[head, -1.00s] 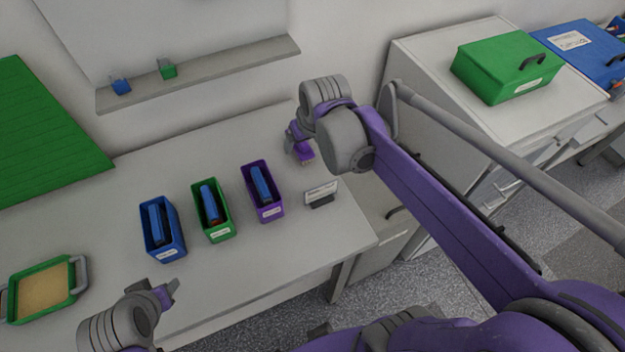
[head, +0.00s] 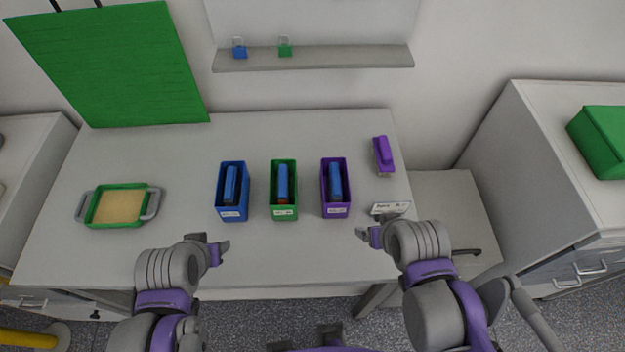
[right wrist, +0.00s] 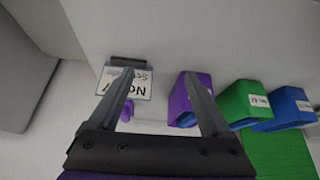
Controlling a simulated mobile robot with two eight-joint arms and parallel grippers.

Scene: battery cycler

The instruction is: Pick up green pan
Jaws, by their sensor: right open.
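The green pan (head: 121,186) is a shallow rectangular pan with a green rim, tan inside and grey handles on its left and right. It lies on the left part of the table in the head view. My left gripper (head: 212,244) is open and empty over the table's front edge, to the right of the pan and nearer to me. My right gripper (head: 376,222) is open near the front right of the table, far from the pan. In the right wrist view its fingers (right wrist: 160,74) are spread with nothing held. The pan is not in that view.
Blue (head: 232,213), green (head: 284,213) and purple (head: 336,210) bins holding blue items stand mid-table. A purple tool (head: 383,152) and a small sign (head: 390,208) are at the right. A green board (head: 110,65) leans at the back left. The table is clear around the pan.

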